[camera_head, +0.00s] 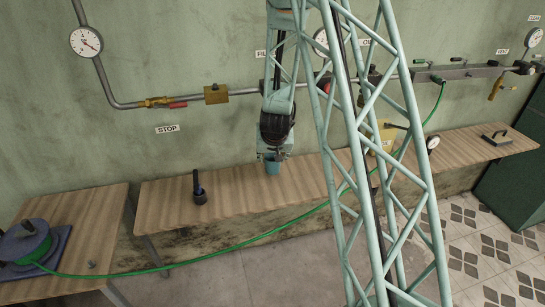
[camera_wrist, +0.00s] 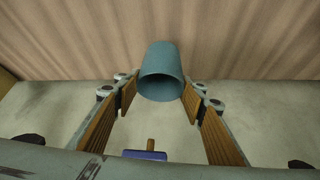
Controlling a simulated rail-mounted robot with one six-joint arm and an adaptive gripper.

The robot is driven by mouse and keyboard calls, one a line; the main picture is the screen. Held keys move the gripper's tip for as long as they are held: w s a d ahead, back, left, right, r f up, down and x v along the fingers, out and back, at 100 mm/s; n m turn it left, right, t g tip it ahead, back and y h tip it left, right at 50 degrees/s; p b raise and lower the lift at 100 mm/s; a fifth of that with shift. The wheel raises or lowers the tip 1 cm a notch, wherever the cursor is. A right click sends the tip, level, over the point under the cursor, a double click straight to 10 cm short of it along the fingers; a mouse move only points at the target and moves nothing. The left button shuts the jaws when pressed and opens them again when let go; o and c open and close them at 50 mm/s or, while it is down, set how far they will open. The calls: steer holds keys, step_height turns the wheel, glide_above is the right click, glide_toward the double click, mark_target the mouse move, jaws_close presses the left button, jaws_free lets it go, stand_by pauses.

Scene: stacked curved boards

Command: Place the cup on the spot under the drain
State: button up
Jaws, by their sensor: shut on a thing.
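A teal cup (camera_head: 272,168) is at my gripper (camera_head: 272,157), over the wooden bench in the head view. In the wrist view, the cup (camera_wrist: 161,62) sits between the two wood-toned fingers of my gripper (camera_wrist: 160,88), which is shut on it. Its open mouth faces the camera. I cannot tell whether the cup's base touches the bench. A brass tap (camera_head: 495,89) hangs from the pipe at the far right; I cannot tell whether it is the drain. No marked spot is clearly visible.
A dark upright tool (camera_head: 199,188) stands on the bench (camera_head: 235,187) left of the cup. A green hose (camera_head: 200,262) runs from a reel (camera_head: 25,243) across the front and up to the wall pipes. My lattice column hides part of the bench. A handled block (camera_head: 496,138) lies right.

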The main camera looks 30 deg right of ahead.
mark_target(273, 155)
steer(key=shift+w+d+f, duration=0.1)
steer(key=shift+w+d, duration=0.3)
steer(key=shift+w, duration=0.35)
steer(key=shift+w+d+f, duration=0.1)
steer(key=shift+w+d, duration=0.25)
steer(key=shift+w, duration=0.4)
steer(key=shift+w+d+f, duration=0.1)
steer(key=shift+w+d, duration=0.3)
steer(key=shift+w, duration=0.35)
steer(key=shift+w+d+f+b, duration=0.1)
steer(key=shift+w+f+b, duration=0.15)
steer(key=shift+f, duration=0.65)
steer(key=shift+w+d+f+b, duration=0.1)
steer(key=shift+w+f+b, duration=0.1)
steer(key=shift+f, duration=0.65)
steer(key=shift+f, duration=0.15)
steer(key=o, duration=0.8)
steer(key=shift+o, duration=0.2)
steer(key=shift+s+r, duration=0.1)
steer(key=shift+r, duration=0.15)
